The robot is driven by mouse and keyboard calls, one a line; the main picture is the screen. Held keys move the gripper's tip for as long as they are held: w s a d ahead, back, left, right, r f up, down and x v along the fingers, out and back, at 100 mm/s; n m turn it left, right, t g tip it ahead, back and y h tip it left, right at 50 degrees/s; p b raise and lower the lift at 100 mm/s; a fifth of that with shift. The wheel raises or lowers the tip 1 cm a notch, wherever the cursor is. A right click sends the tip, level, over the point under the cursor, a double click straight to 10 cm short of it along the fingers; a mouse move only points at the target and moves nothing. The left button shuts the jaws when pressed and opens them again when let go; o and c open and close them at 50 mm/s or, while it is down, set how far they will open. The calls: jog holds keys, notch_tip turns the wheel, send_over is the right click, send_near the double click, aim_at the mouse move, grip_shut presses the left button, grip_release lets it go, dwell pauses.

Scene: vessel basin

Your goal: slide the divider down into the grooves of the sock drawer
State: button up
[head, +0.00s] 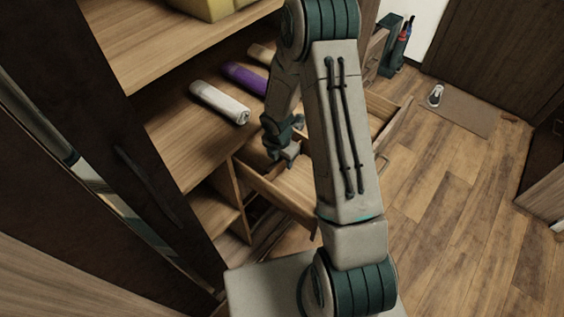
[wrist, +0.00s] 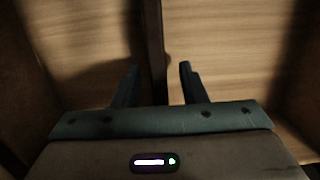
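The drawer (head: 268,192) is pulled out of the wooden cabinet, and my arm hides much of it. My gripper (head: 286,157) points down into the drawer. In the wrist view, a dark upright strip that looks like the divider (wrist: 153,40) runs between two bare compartments. My gripper's fingers (wrist: 159,80) are spread, one on each side of the strip, with a visible gap to it on the right. Whether the left finger touches it is unclear. The strip's lower edge and the grooves are hidden, so I cannot tell how it sits in them.
A white rolled bundle (head: 219,102) and a purple one (head: 245,78) lie on the shelf above the drawer. Cubbies open below the shelf. A mat (head: 460,112) with a shoe (head: 435,95) lies on the floor at right.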

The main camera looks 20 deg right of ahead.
jog(key=shift+f, duration=0.25)
grip_shut()
jog(key=shift+r, duration=0.15)
